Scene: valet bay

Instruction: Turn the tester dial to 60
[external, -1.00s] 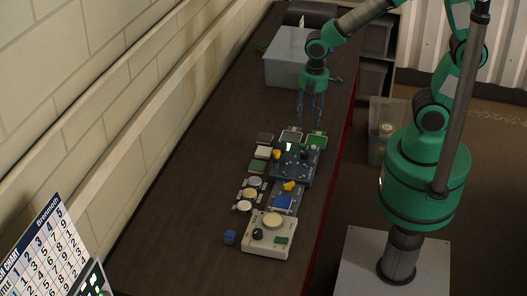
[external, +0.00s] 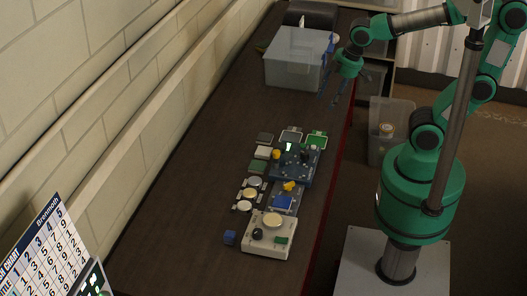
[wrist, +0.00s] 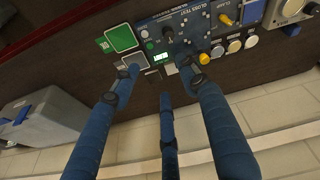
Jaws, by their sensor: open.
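The blue tester (external: 292,168) lies on the bench; part of it shows in the wrist view, a panel (wrist: 192,28) with lettering that seems to read "GLOSS TEST". A dark knob, seemingly the dial, stands on it (wrist: 168,33); its setting is too small to read. A small lit green display (wrist: 163,57) sits near the knob, its figures unclear. My gripper (external: 335,98) is open and empty, above the bench's right edge, beyond the tester and apart from it. In the wrist view its spread blue fingers (wrist: 160,78) partly cover the area around the tester.
Green, grey and dark framed plates (external: 291,136) lie just beyond the tester. A yellow knob (wrist: 204,58) and pale round pieces (external: 249,194) are beside it. A cream device (external: 268,239) and blue cube (external: 230,237) are nearer.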

